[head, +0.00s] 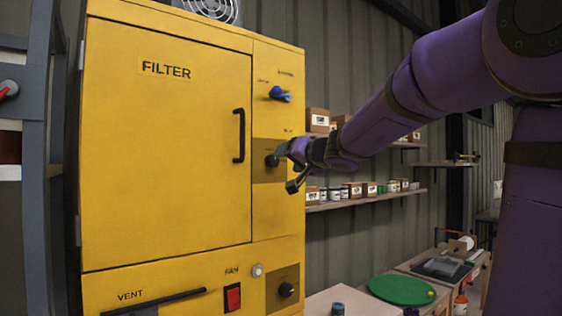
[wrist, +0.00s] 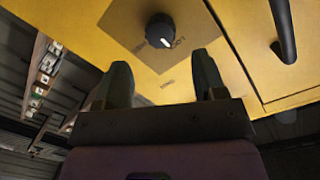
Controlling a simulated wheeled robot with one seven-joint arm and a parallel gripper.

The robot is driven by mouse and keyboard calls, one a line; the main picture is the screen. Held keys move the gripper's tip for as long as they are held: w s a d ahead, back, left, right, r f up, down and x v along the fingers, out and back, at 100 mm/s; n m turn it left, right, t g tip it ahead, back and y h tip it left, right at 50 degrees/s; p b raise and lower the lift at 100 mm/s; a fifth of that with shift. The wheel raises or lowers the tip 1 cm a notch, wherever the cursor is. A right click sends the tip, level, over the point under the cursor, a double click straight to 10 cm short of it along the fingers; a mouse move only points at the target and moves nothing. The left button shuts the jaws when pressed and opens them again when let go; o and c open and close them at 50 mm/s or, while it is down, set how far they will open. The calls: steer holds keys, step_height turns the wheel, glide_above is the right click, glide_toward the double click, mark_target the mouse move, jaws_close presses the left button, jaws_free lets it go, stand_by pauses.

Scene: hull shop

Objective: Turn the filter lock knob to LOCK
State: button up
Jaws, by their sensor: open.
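A black round knob (head: 271,160) sits on a darker square plate on the front of the yellow cabinet (head: 160,190), right of the FILTER door. The knob also shows in the wrist view (wrist: 160,30), with a white mark on its face; the small labels around it are too blurred to read surely. My gripper (head: 288,169) is just in front and right of this knob. In the wrist view my gripper (wrist: 162,75) is open, fingers spread and nothing between them. The knob lies beyond the fingertips, roughly centred between them, and appears not touched.
A black door handle (head: 239,135) is left of the knob. A blue knob (head: 279,94) is above it. A lower black knob (head: 286,289), a red FAN switch (head: 232,297) and a pale button (head: 257,270) are below. Shelves with boxes (head: 354,190) stand behind at right.

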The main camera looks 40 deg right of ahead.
steer(key=s, duration=0.4)
steer(key=shift+s+d+r, duration=0.1)
steer(key=shift+s+r, duration=0.05)
steer(key=shift+s, duration=0.1)
stand_by(0.3)
steer(key=s+a+f+n+g+y, duration=0.25)
steer(key=s+a+f, duration=0.25)
steer(key=a, duration=0.3)
steer(key=s+a+f+n+g+y, duration=0.2)
steer(key=s+a+f+n+g, duration=0.15)
steer(key=s+a+f, duration=0.35)
steer(key=s+f+g+h, duration=0.5)
steer(key=s+f, duration=0.5)
steer(key=s, duration=0.1)
steer(key=shift+s+a+f+g, duration=0.15)
steer(key=shift+s+a+g, duration=0.1)
steer(key=shift+a+g, duration=0.15)
